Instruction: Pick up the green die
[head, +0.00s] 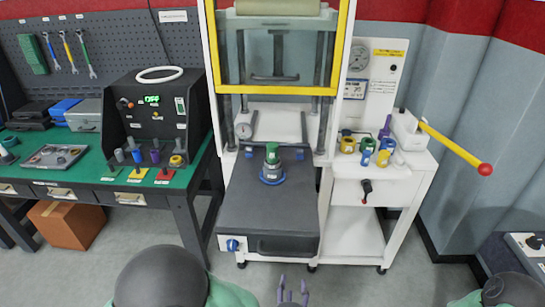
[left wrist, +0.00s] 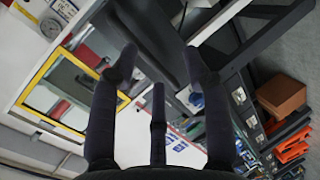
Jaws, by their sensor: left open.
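The green die (head: 272,154) looks like a short green cylinder. It stands upright in a blue-and-grey round base (head: 272,174) on the dark top of the cart in front of the press. My left gripper (head: 292,288) shows only its purple fingertips at the bottom edge of the head view, well in front of and below the die. In the left wrist view my left gripper (left wrist: 160,55) has its dark fingers spread apart with nothing between them. I cannot make out the die there. My right gripper is not in view.
The yellow-framed press guard (head: 344,60) rises behind the die. A white side cart (head: 385,172) holds several coloured cylinders and a yellow lever (head: 450,145) with a red knob. A green-topped workbench (head: 95,170) with tools is on the left. The floor before the cart is clear.

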